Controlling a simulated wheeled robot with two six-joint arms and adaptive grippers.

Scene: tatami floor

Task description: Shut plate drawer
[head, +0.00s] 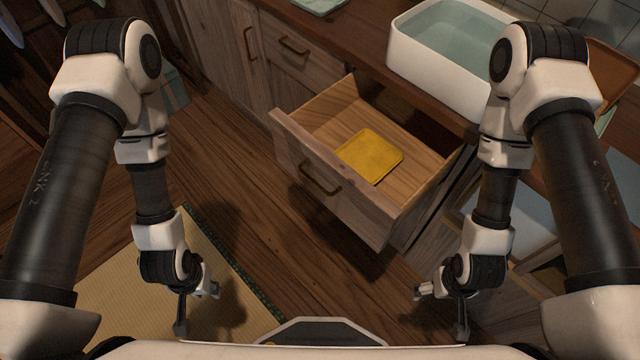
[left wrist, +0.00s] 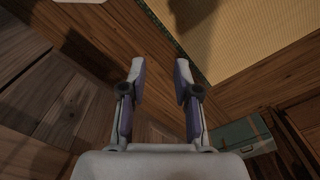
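The drawer (head: 336,180) is pulled out from the wooden cabinet, and its front faces me with a dark curved handle (head: 320,188). A yellow square plate (head: 369,157) lies flat inside it, and the rest of the drawer floor is bare. My left gripper (head: 198,308) hangs over the floor to the left of the drawer, apart from it. In the left wrist view its two fingers (left wrist: 160,82) stand apart with nothing between them. My right gripper (head: 441,309) is in front and right of the drawer, apart from it, its fingers spread and empty.
A white basin (head: 436,70) stands on the counter above the drawer. Closed cabinet fronts (head: 285,75) are left of the drawer. A tatami mat (head: 110,290) lies at lower left. A teal box (left wrist: 243,136) stands by the cabinets. Wooden floor (head: 320,285) before the drawer is clear.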

